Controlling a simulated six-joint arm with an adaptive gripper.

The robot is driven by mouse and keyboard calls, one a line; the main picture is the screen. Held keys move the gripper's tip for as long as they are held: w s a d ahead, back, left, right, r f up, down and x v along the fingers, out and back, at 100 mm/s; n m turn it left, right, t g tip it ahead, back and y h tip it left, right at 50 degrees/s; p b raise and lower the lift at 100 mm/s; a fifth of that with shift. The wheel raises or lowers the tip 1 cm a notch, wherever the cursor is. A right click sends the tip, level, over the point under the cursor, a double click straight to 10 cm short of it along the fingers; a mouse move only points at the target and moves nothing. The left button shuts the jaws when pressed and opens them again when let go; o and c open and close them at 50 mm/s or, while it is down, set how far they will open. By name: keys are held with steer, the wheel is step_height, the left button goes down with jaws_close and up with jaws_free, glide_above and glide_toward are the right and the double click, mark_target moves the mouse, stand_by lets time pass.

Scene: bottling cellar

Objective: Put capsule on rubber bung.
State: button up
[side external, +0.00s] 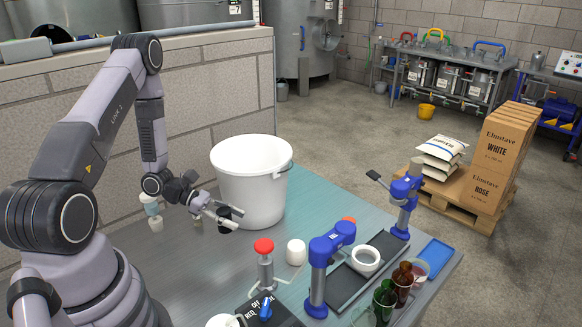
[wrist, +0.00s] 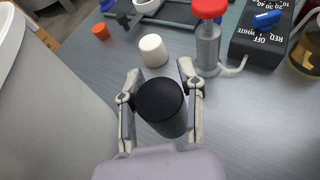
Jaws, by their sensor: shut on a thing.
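The black capsule (side external: 226,226) is held upright between the fingers of my gripper (side external: 222,214), above the table in front of the white bucket. In the wrist view my gripper (wrist: 160,75) is shut on the capsule (wrist: 160,98), with one finger on each side. A small orange-red piece (wrist: 100,31), possibly the rubber bung, stands on the table at upper left in the wrist view. A white rounded cylinder (side external: 296,253) stands nearer the gripper, also in the wrist view (wrist: 153,50). I cannot tell for certain which is the bung.
The white bucket (side external: 252,180) stands close behind my gripper. A grey red-topped device (side external: 265,265) and a black control box (side external: 268,310) stand in front. Blue-armed devices (side external: 330,245), bottles (side external: 384,300) and a blue tray (side external: 436,254) fill the right. Table between gripper and white cylinder is clear.

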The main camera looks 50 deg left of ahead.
step_height(320, 180, up, 4)
steer(key=n+t+y, duration=0.1)
steer(key=n+t, duration=0.1)
glide_above(296, 252)
steer(key=w, duration=0.3)
step_height(296, 252, down, 4)
steer(key=shift+r, duration=0.15)
steer(key=shift+f, duration=2.15)
steer(key=shift+f, duration=0.15)
steer(key=o, duration=0.6)
steer(key=shift+o, duration=0.2)
